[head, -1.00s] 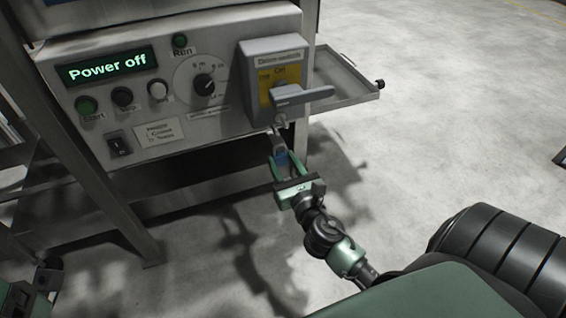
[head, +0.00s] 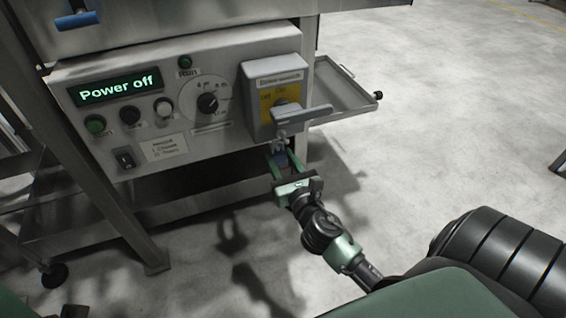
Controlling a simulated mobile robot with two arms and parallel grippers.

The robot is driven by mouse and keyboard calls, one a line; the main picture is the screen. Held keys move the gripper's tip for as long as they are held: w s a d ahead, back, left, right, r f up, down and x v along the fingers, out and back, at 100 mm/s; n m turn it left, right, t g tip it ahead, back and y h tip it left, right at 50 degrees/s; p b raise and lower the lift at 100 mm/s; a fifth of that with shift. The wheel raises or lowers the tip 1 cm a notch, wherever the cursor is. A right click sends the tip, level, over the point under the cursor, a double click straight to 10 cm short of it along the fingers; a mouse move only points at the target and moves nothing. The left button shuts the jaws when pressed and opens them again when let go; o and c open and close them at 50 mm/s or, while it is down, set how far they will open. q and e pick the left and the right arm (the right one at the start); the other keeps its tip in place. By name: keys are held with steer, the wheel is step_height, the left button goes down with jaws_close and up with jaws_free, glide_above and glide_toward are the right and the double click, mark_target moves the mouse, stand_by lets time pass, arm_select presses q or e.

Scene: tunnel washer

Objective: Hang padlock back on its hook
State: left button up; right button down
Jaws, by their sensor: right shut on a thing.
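My right gripper (head: 282,170) is just below the grey main switch box (head: 263,78) on the machine's front panel. It is shut on the small padlock (head: 280,157), whose body is bluish and sits between the green fingers. A light shackle shows just above the fingers, close under the switch handle (head: 302,115). I cannot tell whether the shackle touches the box or a hook. The hook itself cannot be made out. My left gripper is not clearly in view.
The control panel (head: 150,88) reads "Power off" and carries several buttons and a dial. A metal tray (head: 345,92) juts out to the right of the switch box. Open concrete floor (head: 450,110) lies to the right.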

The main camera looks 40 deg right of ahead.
steer(key=shift+w+d, duration=0.15)
steer(key=shift+w, duration=0.4)
steer(key=shift+w+d+f, duration=0.15)
steer(key=shift+w+f, duration=0.45)
steer(key=shift+f, duration=0.05)
steer(key=c, duration=0.8)
jaws_free()
steer(key=shift+o, duration=0.2)
